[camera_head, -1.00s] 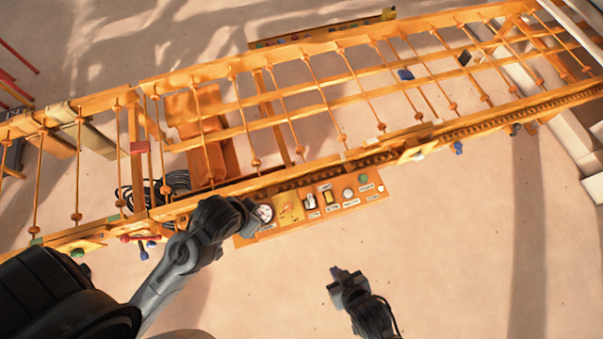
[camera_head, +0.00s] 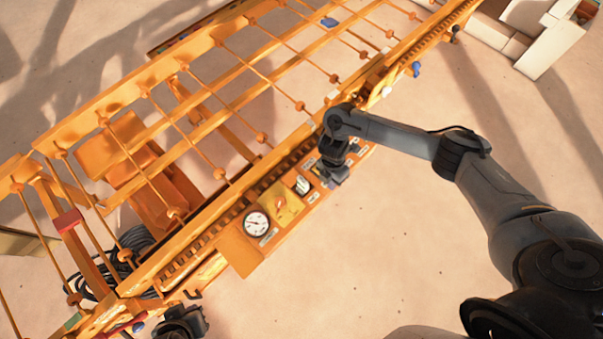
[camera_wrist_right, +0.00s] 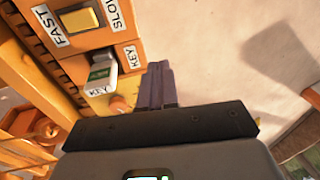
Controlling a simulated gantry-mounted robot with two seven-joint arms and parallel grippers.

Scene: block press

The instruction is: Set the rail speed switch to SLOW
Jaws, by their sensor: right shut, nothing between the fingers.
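The rail speed switch (camera_wrist_right: 80,20) is a yellow rocker in a dark frame, between a FAST label (camera_wrist_right: 52,26) and a SLOW label (camera_wrist_right: 122,15) in the right wrist view. Which side is pressed I cannot tell. In the head view I cannot make it out beside my right gripper (camera_head: 336,176), which is over the orange control panel (camera_head: 240,250). In the wrist view, my right gripper's fingers (camera_wrist_right: 160,86) are shut and empty, beside the key switch (camera_wrist_right: 100,72). My left gripper (camera_head: 182,322) is partly seen at the bottom edge; its finger state is unclear.
The panel also bears a round gauge (camera_head: 256,223) and a yellow plate (camera_head: 281,203). An orange railed frame (camera_head: 205,125) runs behind it. Black coiled cable (camera_head: 135,245) lies at lower left. The sandy floor (camera_head: 400,230) in front of the panel is clear.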

